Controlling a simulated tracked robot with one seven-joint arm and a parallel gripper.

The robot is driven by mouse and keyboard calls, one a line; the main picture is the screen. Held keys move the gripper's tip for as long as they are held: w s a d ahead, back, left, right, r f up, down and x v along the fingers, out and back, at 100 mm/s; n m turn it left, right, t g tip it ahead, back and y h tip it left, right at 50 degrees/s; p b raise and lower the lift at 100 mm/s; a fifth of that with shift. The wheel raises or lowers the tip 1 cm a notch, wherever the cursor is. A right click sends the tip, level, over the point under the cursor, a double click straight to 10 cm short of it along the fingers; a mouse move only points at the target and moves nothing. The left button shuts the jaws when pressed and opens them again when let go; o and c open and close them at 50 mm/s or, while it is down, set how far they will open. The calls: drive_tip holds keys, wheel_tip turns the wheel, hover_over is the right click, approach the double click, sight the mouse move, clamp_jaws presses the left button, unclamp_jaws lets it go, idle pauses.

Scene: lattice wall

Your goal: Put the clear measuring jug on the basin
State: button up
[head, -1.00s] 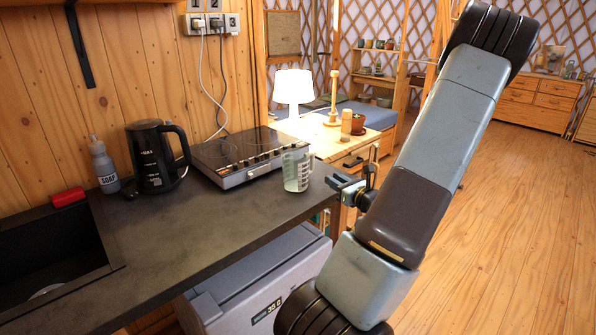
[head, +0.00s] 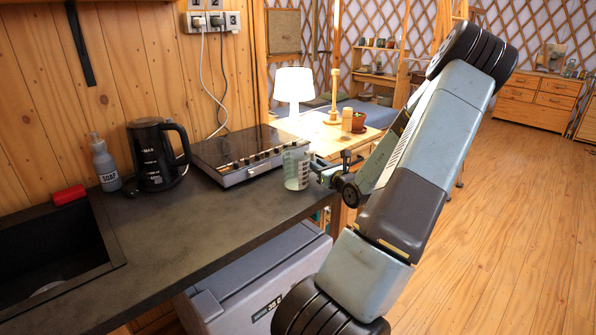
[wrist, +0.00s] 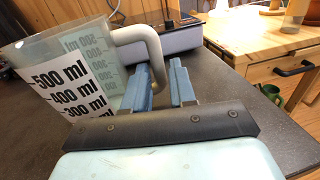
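The clear measuring jug (head: 297,170) stands upright on the dark counter near its right end, beside the cooktop. In the wrist view the jug (wrist: 62,75) shows black millilitre marks on a white label, with its grey handle (wrist: 150,45) toward my gripper. My gripper (wrist: 168,82) is open at the handle. Its two blue fingers appear to lie either side of the handle's lower part; contact cannot be told. In the head view my gripper (head: 322,172) is just right of the jug, partly hidden. The dark basin (head: 105,240) is sunk into the counter at far left.
A cooktop (head: 235,155), black kettle (head: 152,157), soap bottle (head: 105,163) and red block (head: 69,195) stand along the wall. The counter between jug and basin (head: 200,225) is clear. A wooden table (head: 335,138) with a lamp (head: 294,88) stands behind.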

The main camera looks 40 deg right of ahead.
drive_tip(key=shift+w+d+r, duration=0.1)
drive_tip(key=shift+w+d, duration=0.05)
drive_tip(key=shift+w, duration=1.3)
clamp_jaws()
